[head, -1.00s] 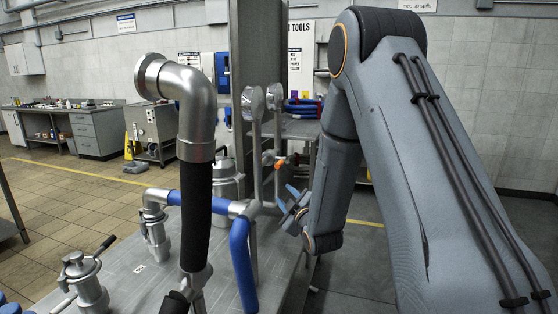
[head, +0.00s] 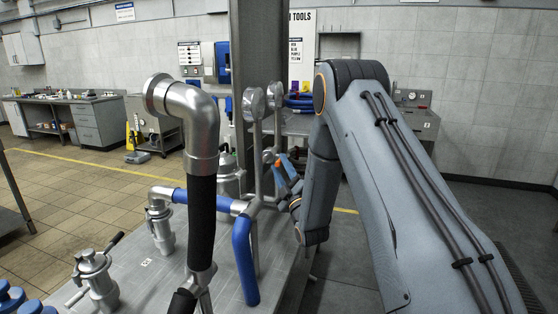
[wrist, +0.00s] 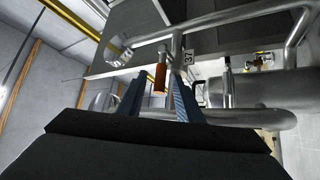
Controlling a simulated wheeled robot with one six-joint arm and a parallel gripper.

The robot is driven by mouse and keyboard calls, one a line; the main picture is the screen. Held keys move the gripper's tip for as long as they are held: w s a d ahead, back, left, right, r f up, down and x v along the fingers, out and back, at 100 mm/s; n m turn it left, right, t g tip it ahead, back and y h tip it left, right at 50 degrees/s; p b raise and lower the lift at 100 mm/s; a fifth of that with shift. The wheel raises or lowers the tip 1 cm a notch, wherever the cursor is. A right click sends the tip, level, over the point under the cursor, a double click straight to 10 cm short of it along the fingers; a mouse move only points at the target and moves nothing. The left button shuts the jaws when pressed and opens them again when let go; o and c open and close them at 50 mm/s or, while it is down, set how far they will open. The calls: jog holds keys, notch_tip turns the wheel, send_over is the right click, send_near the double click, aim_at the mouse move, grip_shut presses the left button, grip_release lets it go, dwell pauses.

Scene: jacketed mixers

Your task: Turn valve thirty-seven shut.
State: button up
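The valve's orange handle (wrist: 160,78) shows in the wrist view, in the space between my gripper's two blue fingers. A small tag reading 37 (wrist: 188,62) is on the pipework just right of it. My gripper (wrist: 157,82) is open, with a visible gap between the left finger and the handle. In the head view the orange handle (head: 287,163) is small, beside the metal pipes, with my gripper (head: 284,176) close to it. My wrist hides part of the fingers there, and contact cannot be told.
A thick pipe with a black sleeve (head: 202,220) stands in front, left of my gripper. Blue-sleeved pipes (head: 244,260) and two round gauges (head: 254,104) stand close by. Curved metal pipes (wrist: 240,115) run just right of the fingers. Open floor (head: 345,270) lies right of the metal platform.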

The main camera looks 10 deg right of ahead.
jog(key=shift+x, duration=1.05)
grip_shut()
